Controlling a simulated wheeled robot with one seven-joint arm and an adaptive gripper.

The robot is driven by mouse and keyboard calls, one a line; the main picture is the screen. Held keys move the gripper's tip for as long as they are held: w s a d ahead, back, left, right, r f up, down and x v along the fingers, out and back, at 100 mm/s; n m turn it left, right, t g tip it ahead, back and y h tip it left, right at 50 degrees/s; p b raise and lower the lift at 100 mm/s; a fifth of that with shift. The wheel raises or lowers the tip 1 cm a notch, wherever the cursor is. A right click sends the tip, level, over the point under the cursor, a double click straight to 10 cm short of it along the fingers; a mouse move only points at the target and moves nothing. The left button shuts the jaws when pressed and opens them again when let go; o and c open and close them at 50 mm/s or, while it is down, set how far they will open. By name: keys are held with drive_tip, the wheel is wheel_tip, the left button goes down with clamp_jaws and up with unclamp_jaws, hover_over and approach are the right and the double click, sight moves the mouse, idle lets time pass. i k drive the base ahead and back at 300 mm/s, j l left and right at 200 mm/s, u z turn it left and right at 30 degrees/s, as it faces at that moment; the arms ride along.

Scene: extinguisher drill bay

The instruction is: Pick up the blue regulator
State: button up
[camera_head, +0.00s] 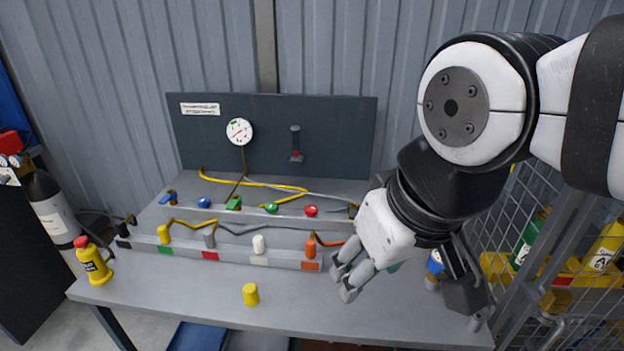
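My gripper (344,281) hangs above the right part of the grey workbench (190,301), pointing down and left. Its two fingers are apart, with nothing seen between them. A round blue part (204,202) sits on the rear ledge, left of my gripper and farther back. Another blue piece (167,198), longer in shape, sits at that ledge's left end. A small blue and white item (435,263) stands at the bench's right, partly hidden by my arm. I cannot tell for certain which blue item is the regulator.
Green (271,207) and red (311,210) parts share the rear ledge. The front ledge holds yellow, grey, white and orange pegs. A yellow cylinder (250,294) and yellow bottle (94,264) stand on the bench. A wire cage (540,200) borders the right.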

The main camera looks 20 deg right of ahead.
sight(434, 264)
drive_tip(key=z, duration=0.95)
